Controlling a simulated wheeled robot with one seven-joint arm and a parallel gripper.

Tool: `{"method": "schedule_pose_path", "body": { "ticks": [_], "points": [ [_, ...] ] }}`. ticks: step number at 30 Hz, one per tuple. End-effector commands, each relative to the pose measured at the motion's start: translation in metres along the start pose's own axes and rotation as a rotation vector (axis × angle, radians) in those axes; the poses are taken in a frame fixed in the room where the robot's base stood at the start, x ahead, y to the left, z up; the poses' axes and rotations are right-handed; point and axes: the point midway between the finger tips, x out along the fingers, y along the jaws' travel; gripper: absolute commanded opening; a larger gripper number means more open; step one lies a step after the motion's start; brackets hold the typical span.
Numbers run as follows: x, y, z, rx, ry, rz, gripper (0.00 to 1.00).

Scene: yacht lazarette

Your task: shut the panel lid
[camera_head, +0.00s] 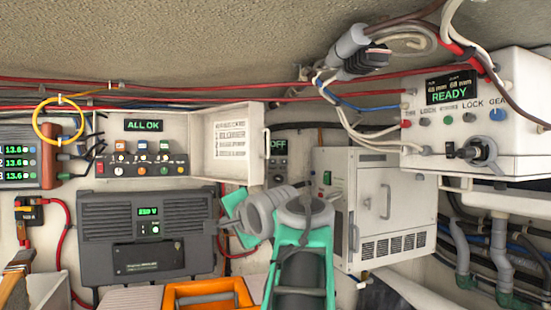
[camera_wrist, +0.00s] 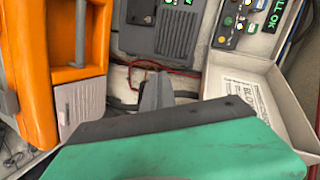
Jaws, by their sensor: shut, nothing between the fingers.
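The white panel (camera_head: 145,183) has an ALL OK display and rows of coloured switches. Its lid (camera_head: 257,128) is hinged on the panel's right side and stands open, with printed lines on its inner face and a handle on its free edge. The lid (camera_wrist: 226,64) also shows at the right of the wrist view, partly hidden by my green gripper body. My gripper (camera_head: 219,236) is shut and empty, below the lid, in front of the dark 230 V unit. Its grey fingers (camera_wrist: 155,92) point toward that unit, left of the lid and apart from it.
The dark 230 V unit (camera_head: 95,235) is fixed below the panel. An orange case (camera_head: 190,288) stands at the front. A white cabinet (camera_head: 350,170) is right of the lid, with an OFF display (camera_head: 278,146) between. Red cables run above.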

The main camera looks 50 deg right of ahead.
Motion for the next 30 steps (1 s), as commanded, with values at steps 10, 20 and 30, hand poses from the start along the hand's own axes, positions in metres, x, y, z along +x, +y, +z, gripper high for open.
{"method": "schedule_pose_path", "body": {
  "ticks": [10, 20, 30],
  "points": [
    [-0.139, -0.077, -0.189, 0.381, 0.241, -0.251, 0.00],
    [-0.098, -0.089, -0.203, 0.394, 0.235, -0.257, 0.00],
    [-0.051, -0.102, -0.199, 0.389, 0.241, -0.260, 0.00]
  ]
}}
